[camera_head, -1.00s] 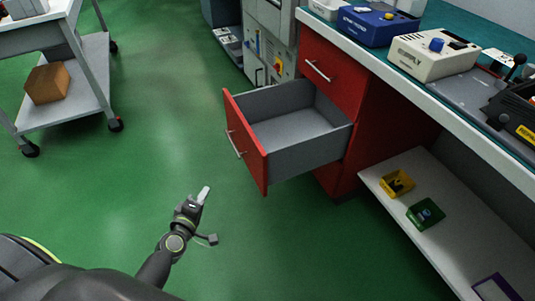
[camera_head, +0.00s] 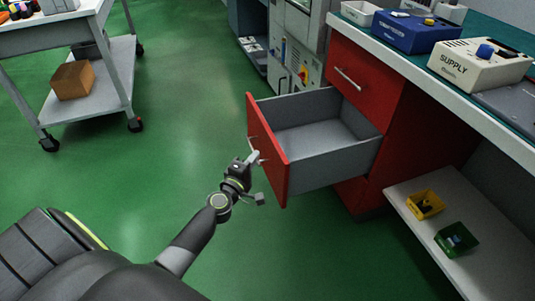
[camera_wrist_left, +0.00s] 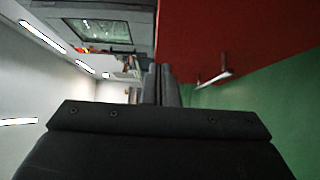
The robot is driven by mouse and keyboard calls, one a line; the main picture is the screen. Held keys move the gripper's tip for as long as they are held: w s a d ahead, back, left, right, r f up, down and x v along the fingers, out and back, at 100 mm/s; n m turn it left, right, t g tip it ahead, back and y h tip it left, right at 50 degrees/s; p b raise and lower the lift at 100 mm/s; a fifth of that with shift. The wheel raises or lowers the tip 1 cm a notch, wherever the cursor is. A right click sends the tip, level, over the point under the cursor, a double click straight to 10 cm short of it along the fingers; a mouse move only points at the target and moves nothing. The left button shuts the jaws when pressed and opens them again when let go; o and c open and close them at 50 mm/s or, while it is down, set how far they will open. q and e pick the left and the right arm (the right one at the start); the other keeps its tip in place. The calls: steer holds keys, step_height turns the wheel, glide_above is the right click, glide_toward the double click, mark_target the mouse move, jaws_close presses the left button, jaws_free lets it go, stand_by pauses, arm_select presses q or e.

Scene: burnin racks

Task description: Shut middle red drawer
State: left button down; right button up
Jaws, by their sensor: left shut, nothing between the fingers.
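The middle red drawer (camera_head: 268,150) stands pulled out of the red cabinet, and its grey inside looks empty. Its red front faces left and carries a metal handle. My left gripper (camera_head: 254,157) is shut and empty, right at the outer side of the drawer front by the handle; I cannot tell whether it touches. In the left wrist view the shut fingers (camera_wrist_left: 161,84) point ahead, with the red front (camera_wrist_left: 235,35) and the handle (camera_wrist_left: 215,79) to their right. My right gripper is not in view.
The closed red top drawer (camera_head: 350,70) sits above under the bench top. A lower shelf (camera_head: 465,215) at right holds a yellow bin (camera_head: 425,204) and a green bin (camera_head: 456,240). A wheeled cart (camera_head: 95,85) with a brown box stands at left. Green floor (camera_head: 180,120) between is free.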

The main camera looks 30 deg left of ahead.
mark_target(273, 146)
arm_select(q)
steer(key=shift+w+d, duration=0.65)
steer(key=shift+w, duration=0.35)
steer(key=shift+w+d, duration=0.6)
steer(key=shift+w, duration=0.4)
steer(key=shift+w+d, duration=0.1)
